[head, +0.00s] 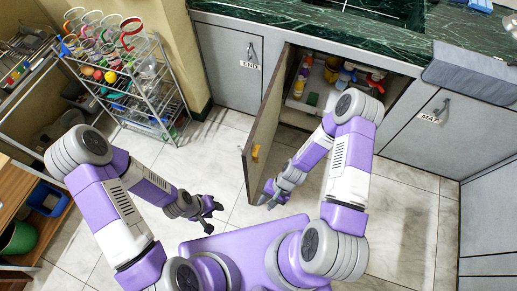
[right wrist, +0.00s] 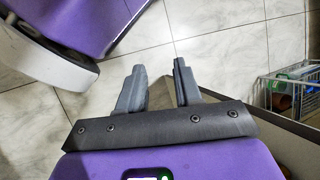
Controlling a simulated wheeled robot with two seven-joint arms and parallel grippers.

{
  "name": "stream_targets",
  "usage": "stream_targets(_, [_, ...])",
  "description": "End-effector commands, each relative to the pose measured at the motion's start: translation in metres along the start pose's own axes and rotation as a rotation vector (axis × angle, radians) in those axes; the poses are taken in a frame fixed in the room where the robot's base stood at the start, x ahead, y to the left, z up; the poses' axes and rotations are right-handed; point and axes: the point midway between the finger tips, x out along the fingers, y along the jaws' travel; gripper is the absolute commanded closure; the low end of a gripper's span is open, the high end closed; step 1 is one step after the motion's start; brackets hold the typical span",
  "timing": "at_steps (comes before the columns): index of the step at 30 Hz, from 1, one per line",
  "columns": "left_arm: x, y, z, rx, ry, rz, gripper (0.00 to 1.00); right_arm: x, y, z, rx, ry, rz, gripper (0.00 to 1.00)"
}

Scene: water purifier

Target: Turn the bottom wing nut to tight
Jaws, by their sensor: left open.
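No wing nut can be made out in either view. The cabinet under the counter is open, and small bottles and fittings (head: 301,80) stand inside it, too small to tell apart. My left gripper (head: 209,217) is open and empty above the tiled floor, left of the open cabinet door (head: 262,130). My right gripper (head: 269,197) is by the door's lower end, in front of the cabinet. In the right wrist view its two fingers (right wrist: 160,70) are apart with nothing between them.
My right forearm covers part of the cabinet opening. A small yellow piece (head: 255,152) is on the door. A wire rack (head: 140,85) with cups stands at the left. A green counter (head: 340,38) runs along the back. Tiled floor around my grippers is clear.

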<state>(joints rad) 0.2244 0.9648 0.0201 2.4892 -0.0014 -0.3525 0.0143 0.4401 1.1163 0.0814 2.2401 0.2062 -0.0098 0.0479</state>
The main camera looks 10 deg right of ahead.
Motion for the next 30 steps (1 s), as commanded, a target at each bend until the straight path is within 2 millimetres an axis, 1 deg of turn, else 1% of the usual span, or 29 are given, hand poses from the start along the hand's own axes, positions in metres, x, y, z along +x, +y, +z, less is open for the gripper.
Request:
stream_targets(1, [-0.016,0.006,0.001,0.0,-0.002,0.0,0.57,-0.002,-0.002,-0.001,0.145,-0.079,-0.046,0.66])
stream_targets(3, [-0.027,0.01,0.002,0.0,-0.002,0.0,0.57,-0.002,-0.01,-0.004,0.341,-0.204,-0.135,0.66])
stream_targets(5, [-0.037,0.013,0.003,-0.001,-0.002,0.0,0.57,-0.006,-0.021,-0.01,0.499,-0.313,-0.236,0.66])
stream_targets(6, [-0.043,0.016,0.003,0.0,-0.002,0.0,0.57,-0.011,-0.028,-0.017,0.598,-0.383,-0.313,0.66])
stream_targets(8, [-0.051,0.019,0.003,-0.001,-0.002,0.0,0.57,-0.023,-0.038,-0.03,0.726,-0.479,-0.441,0.66])
stream_targets(9, [-0.056,0.021,0.003,-0.001,-0.002,0.0,0.57,-0.032,-0.043,-0.041,0.8,-0.535,-0.529,0.66])
stream_targets(12, [-0.066,0.024,0.004,-0.001,-0.002,0.0,0.57,-0.059,-0.046,-0.069,0.937,-0.645,-0.743,0.66])
stream_targets(15, [-0.072,0.027,0.004,-0.001,-0.002,0.0,0.57,-0.082,-0.042,-0.092,1.013,-0.714,-0.917,0.66])
stream_targets(19, [-0.076,0.028,0.004,-0.001,-0.002,0.0,0.57,-0.099,-0.035,-0.109,1.053,-0.758,-1.047,0.66])
stream_targets(21, [-0.076,0.028,0.004,-0.001,-0.002,0.0,0.57,-0.101,-0.036,-0.112,1.059,-0.767,-1.074,0.66])
stream_targets(23, [-0.075,0.028,0.004,-0.001,-0.002,0.0,0.57,-0.1,-0.042,-0.114,1.06,-0.77,-1.081,0.66])
stream_targets(30, [-0.073,0.027,0.004,-0.001,-0.002,0.0,0.57,-0.087,-0.078,-0.113,1.058,-0.771,-1.076,0.66])
